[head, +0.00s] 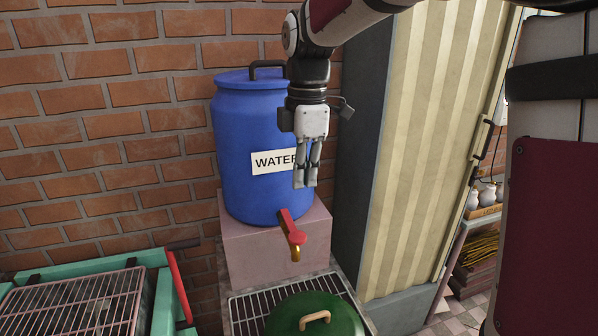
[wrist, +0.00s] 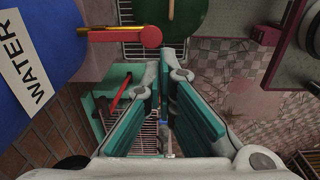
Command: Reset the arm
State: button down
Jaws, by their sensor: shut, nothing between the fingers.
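My gripper (head: 304,182) hangs fingers-down in the head view, in front of the right side of the blue water barrel (head: 240,125). Its fingers are together with nothing between them. In the wrist view my gripper (wrist: 166,72) shows its two teal finger pads meeting toward the tips. My arm comes in from the upper right of the head view.
The barrel stands on a pinkish block (head: 255,248). Its red-handled tap (head: 291,230) is below my fingers, above a dark green lid (head: 318,315) on a rack. A teal-framed grill (head: 75,305) stands left; a cream corrugated cabinet (head: 425,130) stands right.

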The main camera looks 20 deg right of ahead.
jog(key=shift+s, duration=0.1)
jog(key=s+d+m+t, duration=0.1)
jog(key=s+m+t, duration=0.4)
jog(key=s+m, duration=1.3)
jog(key=s, duration=0.3)
jog(key=shift+s+d+r+t, duration=0.2)
jog(key=shift+s+d+t, duration=0.05)
jog(key=shift+d+t, duration=0.1)
